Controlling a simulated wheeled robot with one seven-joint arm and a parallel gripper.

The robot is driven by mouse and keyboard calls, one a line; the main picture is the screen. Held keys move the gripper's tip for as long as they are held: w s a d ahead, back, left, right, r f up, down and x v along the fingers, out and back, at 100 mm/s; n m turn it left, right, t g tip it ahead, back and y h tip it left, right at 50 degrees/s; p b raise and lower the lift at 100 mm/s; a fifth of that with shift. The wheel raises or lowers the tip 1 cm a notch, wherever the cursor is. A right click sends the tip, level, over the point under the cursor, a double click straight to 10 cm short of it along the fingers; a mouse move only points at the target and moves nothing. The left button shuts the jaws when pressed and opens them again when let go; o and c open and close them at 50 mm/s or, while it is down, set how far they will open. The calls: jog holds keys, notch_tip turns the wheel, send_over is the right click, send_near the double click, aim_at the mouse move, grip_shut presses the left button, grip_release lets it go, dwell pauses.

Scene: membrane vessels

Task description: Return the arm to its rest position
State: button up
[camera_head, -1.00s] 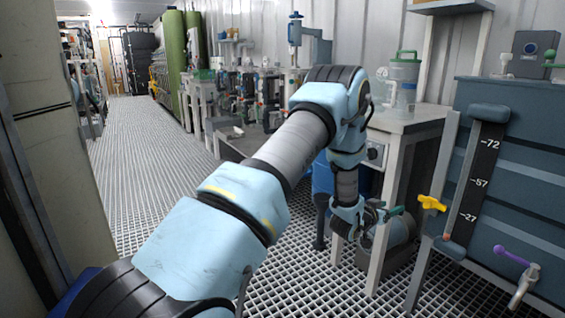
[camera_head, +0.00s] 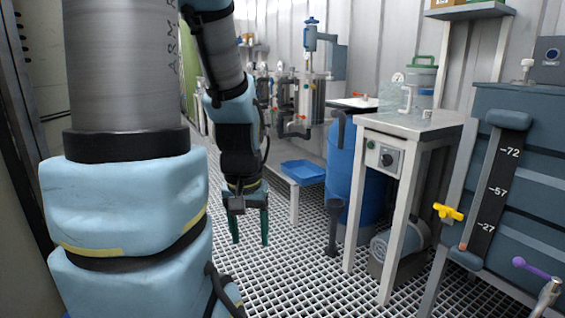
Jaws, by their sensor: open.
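My arm rises large at the left of the head view, with its forearm hanging down behind the near links. My gripper (camera_head: 250,242) points down over the grated floor, its two green fingers apart with nothing between them. It hangs left of the white-legged table and in front of the low shelf with the blue tray, touching neither as far as I can see. The upper arm runs out of the top of the picture, so the elbow is partly hidden.
A white table (camera_head: 412,127) with a control box (camera_head: 384,160) stands right of centre, a blue barrel (camera_head: 348,190) beside it. A blue tray (camera_head: 303,171) lies behind my gripper. A blue tank with a level gauge (camera_head: 487,185) is at the right. Grated floor (camera_head: 290,285) is clear in front.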

notch_tip(320, 180, up, 27)
jog(key=p, duration=2.6)
jog(key=shift+w+p, duration=0.15)
jog(key=shift+p, duration=0.2)
